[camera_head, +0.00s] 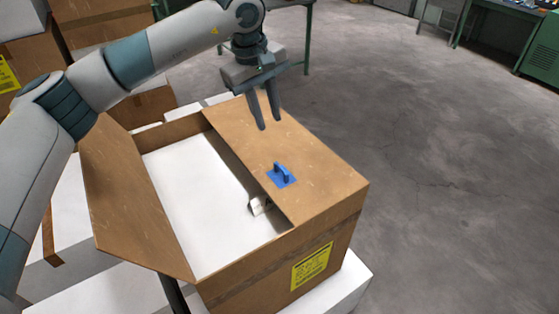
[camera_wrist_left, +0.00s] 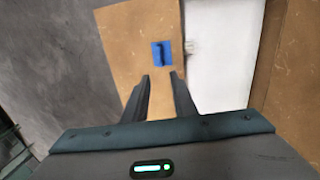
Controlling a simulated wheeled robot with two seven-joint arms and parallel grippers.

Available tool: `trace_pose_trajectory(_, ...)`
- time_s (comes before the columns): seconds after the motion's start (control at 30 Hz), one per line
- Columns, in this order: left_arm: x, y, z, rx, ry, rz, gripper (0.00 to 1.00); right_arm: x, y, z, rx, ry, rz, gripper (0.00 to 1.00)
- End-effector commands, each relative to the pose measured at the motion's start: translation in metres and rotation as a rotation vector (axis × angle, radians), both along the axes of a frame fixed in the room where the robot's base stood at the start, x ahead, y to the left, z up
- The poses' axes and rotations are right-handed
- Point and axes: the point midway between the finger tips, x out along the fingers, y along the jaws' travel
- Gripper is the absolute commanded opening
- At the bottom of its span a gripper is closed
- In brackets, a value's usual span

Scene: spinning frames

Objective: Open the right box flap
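A cardboard box (camera_head: 262,257) stands open on its left half, with a white inside showing. Its right flap (camera_head: 315,180) lies flat over the right half and also shows in the left wrist view (camera_wrist_left: 130,35). A blue handle (camera_head: 281,175) is fixed on this flap near its inner edge; it shows just beyond the fingertips in the left wrist view (camera_wrist_left: 161,54). My left gripper (camera_head: 269,124) points down above the far part of the flap, apart from the handle. Its fingers are parted with nothing between them. My right gripper is not in view.
The left flap (camera_head: 125,200) stands raised and tilted outward. A small pale piece (camera_head: 260,205) sits at the right flap's inner edge. More cardboard boxes (camera_head: 35,60) are stacked at the left. Bare floor (camera_head: 450,190) lies to the right, with green work tables behind.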

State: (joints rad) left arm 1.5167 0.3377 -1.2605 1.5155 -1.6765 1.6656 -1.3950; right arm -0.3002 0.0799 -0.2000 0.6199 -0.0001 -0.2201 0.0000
Motion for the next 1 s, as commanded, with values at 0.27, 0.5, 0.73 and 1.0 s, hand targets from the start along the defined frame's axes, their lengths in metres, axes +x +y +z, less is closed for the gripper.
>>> trace_pose_trajectory(0.27, 0.001, -0.002, -0.015, 0.001, 0.003, 0.001, 0.25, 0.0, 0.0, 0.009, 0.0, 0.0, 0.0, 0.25)
trace_pose_trajectory(0.5, 0.005, -0.008, -0.048, 0.002, 0.005, 0.0, 0.25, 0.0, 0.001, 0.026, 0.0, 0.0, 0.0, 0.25)
trace_pose_trajectory(0.73, 0.009, -0.015, -0.088, 0.001, 0.006, 0.0, 0.25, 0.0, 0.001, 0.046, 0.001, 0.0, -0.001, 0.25)
trace_pose_trajectory(1.0, 0.014, -0.023, -0.135, 0.001, 0.004, 0.001, 0.25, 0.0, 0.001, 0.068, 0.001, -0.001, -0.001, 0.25)
